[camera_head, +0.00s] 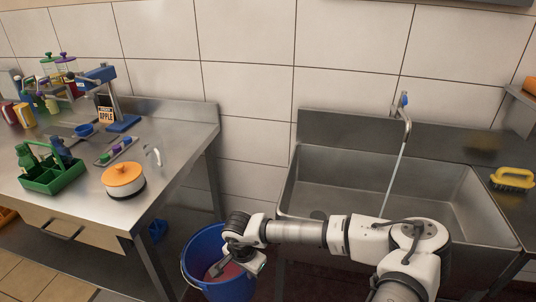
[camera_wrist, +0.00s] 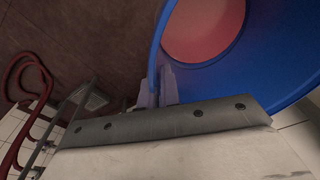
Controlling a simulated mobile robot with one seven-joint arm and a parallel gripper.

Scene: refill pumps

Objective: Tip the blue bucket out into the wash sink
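The blue bucket (camera_head: 203,245) is low in front of the wall, between the steel table and the sink, with reddish contents inside. It fills the upper right of the wrist view (camera_wrist: 285,75), where a round pinkish-red surface shows inside it. My gripper (camera_head: 222,268) is at the bucket's near right side. In the wrist view the two fingers (camera_wrist: 157,88) sit on either side of the bucket's wall at the rim and look closed on it. The bucket looks roughly upright; its base is hidden. The steel wash sink (camera_head: 340,190) is to the right, partly behind my arm.
A tap (camera_head: 405,115) stands over the sink with a thin pale line down into the basin. A yellow brush (camera_head: 512,178) lies right of the sink. The left table (camera_head: 190,135) holds an orange-lidded pot (camera_head: 123,180) and a green caddy (camera_head: 50,177). A red hose (camera_wrist: 35,90) shows in the wrist view.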

